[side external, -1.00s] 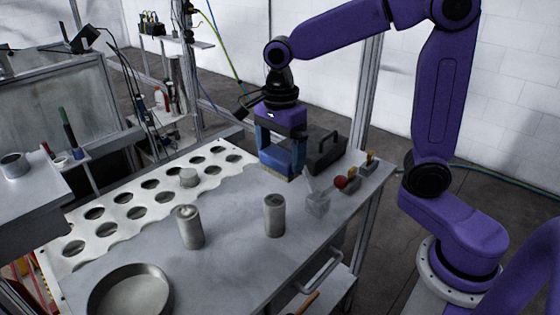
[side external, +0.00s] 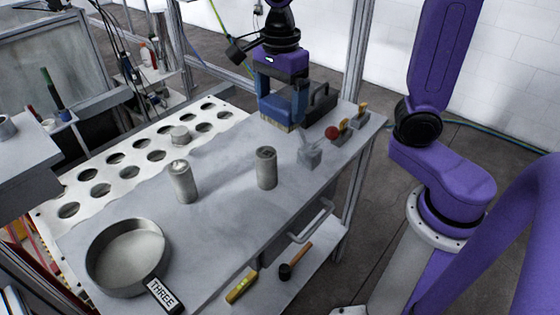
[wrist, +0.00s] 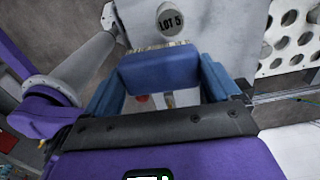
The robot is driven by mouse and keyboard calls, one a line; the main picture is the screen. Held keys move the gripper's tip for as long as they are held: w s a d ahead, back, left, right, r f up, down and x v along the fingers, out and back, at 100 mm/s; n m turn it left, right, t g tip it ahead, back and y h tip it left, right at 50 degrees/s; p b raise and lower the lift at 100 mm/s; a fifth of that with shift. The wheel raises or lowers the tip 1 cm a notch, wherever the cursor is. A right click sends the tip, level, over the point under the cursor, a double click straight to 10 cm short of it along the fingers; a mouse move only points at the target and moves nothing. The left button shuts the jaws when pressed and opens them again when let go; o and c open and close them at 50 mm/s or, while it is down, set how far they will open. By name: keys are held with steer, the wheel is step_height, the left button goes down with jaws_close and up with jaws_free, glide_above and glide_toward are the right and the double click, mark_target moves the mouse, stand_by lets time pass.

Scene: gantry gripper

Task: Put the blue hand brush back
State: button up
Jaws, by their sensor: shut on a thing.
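My gripper (side external: 281,114) is shut on the blue hand brush (side external: 276,124) at the far side of the grey table (side external: 225,225). The brush's pale bristles face down, at or just above the tabletop; I cannot tell if they touch. In the wrist view the blue brush body (wrist: 160,72) spans between the two blue fingers of my gripper (wrist: 160,82), with a strip of bristles showing beyond it. The fingers and brush are similar in blue, so their borders are hard to tell in the side view.
A dark box with a handle (side external: 320,104) stands close right of my gripper. A grey holder (side external: 309,156) and a red ball (side external: 332,132) are nearer.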

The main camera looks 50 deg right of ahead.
steer(key=s+d+f+m, duration=0.2)
steer(key=s, duration=0.5)
steer(key=s+d+f+m, duration=0.2)
steer(key=s+d+f, duration=0.1)
steer(key=s, duration=0.4)
steer(key=w+a+f, duration=0.1)
steer(key=w+f, duration=0.2)
steer(key=w, duration=0.1)
steer(key=w+f, duration=0.3)
steer(key=w, duration=0.1)
steer(key=w+a+f, duration=0.1)
steer(key=w+f, duration=0.2)
steer(key=w, duration=0.1)
steer(key=shift+w+a, duration=0.35)
steer(key=shift+w, duration=0.05)
steer(key=shift+w+f, duration=0.2)
steer(key=shift+f, duration=0.05)
steer(key=shift+w+f, duration=0.1)
steer(key=shift+f, duration=1.5)
steer(key=shift+f, duration=0.15)
steer(key=o, duration=0.7)
steer(key=shift+o, duration=0.2)
